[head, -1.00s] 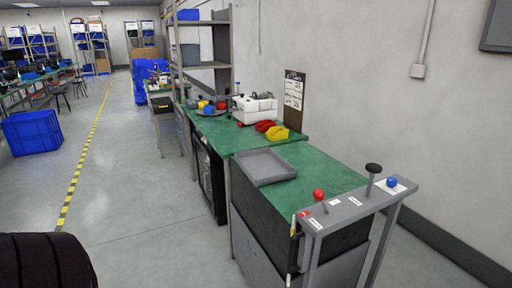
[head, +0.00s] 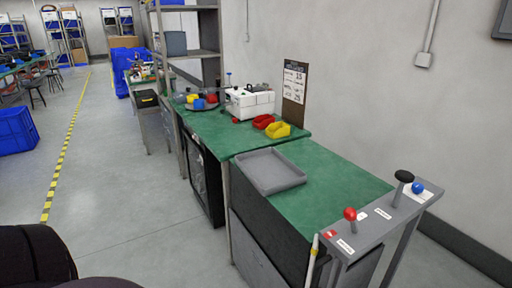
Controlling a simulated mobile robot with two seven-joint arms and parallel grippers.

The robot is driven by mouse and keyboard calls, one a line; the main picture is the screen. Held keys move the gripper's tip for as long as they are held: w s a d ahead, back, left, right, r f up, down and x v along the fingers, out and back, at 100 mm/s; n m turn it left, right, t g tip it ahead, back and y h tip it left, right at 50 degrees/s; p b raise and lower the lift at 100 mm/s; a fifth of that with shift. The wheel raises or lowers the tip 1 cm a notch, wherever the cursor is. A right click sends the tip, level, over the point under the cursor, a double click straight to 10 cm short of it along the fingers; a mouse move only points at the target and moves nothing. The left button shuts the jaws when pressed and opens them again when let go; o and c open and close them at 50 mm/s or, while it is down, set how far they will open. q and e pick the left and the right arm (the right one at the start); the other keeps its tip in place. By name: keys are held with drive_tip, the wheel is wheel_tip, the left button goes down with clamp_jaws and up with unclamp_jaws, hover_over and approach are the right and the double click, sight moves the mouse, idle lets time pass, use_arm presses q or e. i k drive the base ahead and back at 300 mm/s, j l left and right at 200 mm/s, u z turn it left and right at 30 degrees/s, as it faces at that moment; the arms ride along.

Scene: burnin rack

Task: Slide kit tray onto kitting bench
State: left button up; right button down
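The kit tray (head: 272,171) is a shallow grey open tray. It lies on the near green-topped surface (head: 338,196), close to its left edge, and looks empty. A second green-topped bench (head: 212,133) continues behind it, its top meeting the near one at a seam just beyond the tray. I cannot tell from labels which of the two is the kitting bench. Neither of my grippers is in the head view. Dark rounded parts, likely mine, show at the lower left.
A grey control stand (head: 378,220) with red, black and blue knobs stands at the near right. Red (head: 263,121) and yellow (head: 278,131) bins, a white box (head: 249,103) and a sign (head: 294,81) sit on the far bench. Floor to the left is open.

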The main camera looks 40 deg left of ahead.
sight(270, 172)
drive_tip(key=i+j, duration=0.1)
drive_tip(key=j, duration=0.5)
drive_tip(key=i+j, duration=0.1)
drive_tip(key=j, duration=1.05)
drive_tip(key=i+j, duration=0.15)
drive_tip(key=j, duration=0.45)
drive_tip(key=i+j, duration=0.1)
drive_tip(key=j, duration=0.45)
drive_tip(key=i+j, duration=0.1)
drive_tip(key=j, duration=0.5)
